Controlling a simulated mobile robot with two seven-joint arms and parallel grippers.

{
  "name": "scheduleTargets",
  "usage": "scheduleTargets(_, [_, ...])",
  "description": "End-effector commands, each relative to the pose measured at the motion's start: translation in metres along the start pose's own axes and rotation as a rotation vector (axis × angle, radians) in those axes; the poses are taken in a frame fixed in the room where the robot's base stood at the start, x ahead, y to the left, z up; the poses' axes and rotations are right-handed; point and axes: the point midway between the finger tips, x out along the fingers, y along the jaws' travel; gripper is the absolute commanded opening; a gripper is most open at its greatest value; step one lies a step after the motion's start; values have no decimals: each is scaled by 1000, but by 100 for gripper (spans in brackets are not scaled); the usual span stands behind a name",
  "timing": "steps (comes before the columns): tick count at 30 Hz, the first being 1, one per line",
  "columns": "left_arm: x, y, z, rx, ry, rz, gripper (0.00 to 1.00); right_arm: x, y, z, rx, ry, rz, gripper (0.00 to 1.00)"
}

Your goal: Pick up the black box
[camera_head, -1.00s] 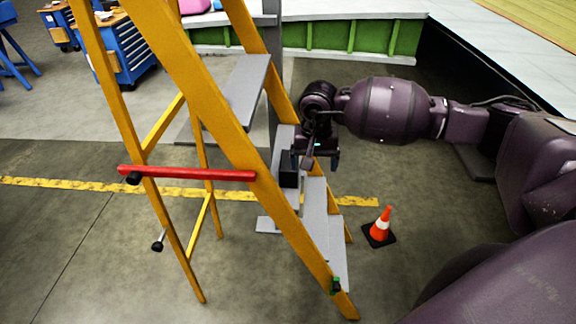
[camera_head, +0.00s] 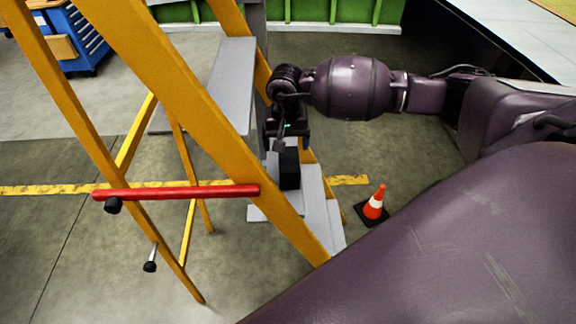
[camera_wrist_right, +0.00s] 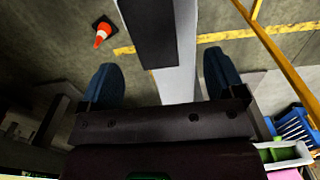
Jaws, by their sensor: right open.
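The black box (camera_head: 289,168) stands upright on a grey step of the yellow stepladder, just past the ladder's near rail. In the right wrist view the box (camera_wrist_right: 147,32) lies ahead of the fingers, over the pale grey step. My right gripper (camera_head: 287,142) is right behind the box's top in the head view. In the right wrist view its two blue fingers (camera_wrist_right: 162,82) are spread wide, with nothing between them but the step below. The box looks apart from the fingers and left of their midline. My left gripper is not in view.
The yellow stepladder (camera_head: 180,95) has a wide grey step (camera_head: 232,80) above the box and lower grey steps (camera_head: 318,205) below. A red bar (camera_head: 180,192) crosses its side. An orange cone (camera_head: 374,203) stands on the floor to the right. A blue cabinet (camera_head: 75,40) is far left.

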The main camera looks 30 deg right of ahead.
Motion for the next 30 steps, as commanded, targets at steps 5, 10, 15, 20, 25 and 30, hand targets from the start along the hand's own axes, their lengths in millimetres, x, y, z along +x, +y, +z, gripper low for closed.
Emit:
scheduleTargets(5, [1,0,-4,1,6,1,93,20,0,0,1,-1,-1,88])
scheduleTargets(10, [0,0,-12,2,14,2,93,34,4,1,2,-2,1,88])
scheduleTargets(15, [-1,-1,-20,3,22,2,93,57,8,2,2,-2,-1,88])
scheduleTargets(20, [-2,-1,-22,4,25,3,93,71,8,2,0,-1,-1,88])
scheduleTargets(25, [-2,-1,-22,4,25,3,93,73,8,1,0,0,-1,88])
scheduleTargets(30, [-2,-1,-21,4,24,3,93,73,8,1,0,0,-1,78])
